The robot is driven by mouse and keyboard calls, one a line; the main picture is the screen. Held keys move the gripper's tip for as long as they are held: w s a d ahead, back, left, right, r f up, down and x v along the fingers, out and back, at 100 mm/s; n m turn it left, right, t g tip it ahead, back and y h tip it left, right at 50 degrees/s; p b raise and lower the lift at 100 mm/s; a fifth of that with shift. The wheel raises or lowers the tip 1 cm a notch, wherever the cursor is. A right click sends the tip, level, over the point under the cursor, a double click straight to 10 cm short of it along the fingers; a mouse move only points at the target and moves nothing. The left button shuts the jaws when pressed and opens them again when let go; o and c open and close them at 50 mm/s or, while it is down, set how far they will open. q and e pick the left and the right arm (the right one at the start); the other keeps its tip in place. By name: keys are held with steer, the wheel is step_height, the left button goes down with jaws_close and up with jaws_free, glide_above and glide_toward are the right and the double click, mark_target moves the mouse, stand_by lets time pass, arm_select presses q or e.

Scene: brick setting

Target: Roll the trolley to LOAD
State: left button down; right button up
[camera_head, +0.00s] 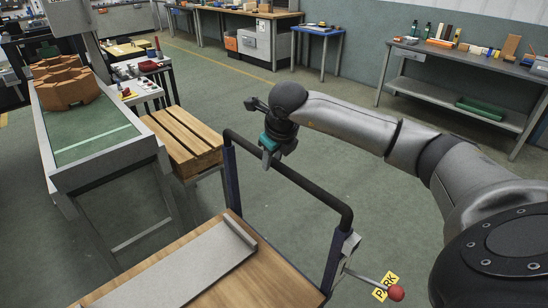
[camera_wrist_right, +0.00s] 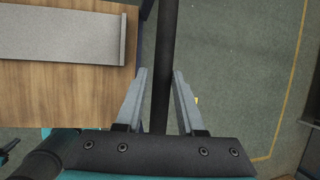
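The trolley has a wooden deck (camera_head: 265,280), which also shows in the right wrist view (camera_wrist_right: 70,95), and a black handle bar (camera_head: 310,190) on two dark posts. A lever with a red knob (camera_head: 396,292) sits at the trolley's near post, beside a yellow PARK sign (camera_head: 385,287). No LOAD sign is readable. My left gripper is not in view.
A grey plate (camera_head: 185,270) lies on the deck. A conveyor (camera_head: 95,130) with brown blocks (camera_head: 68,88) and a wooden-slatted stand (camera_head: 185,135) are at left. Benches (camera_head: 470,65) line the back. The green floor beyond the handle is open.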

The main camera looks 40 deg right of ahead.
steer(key=o, duration=0.3)
steer(key=shift+a, duration=0.1)
steer(key=shift+o, duration=0.2)
steer(key=v, duration=1.5)
steer(key=shift+p, duration=0.3)
steer(key=shift+s, duration=0.2)
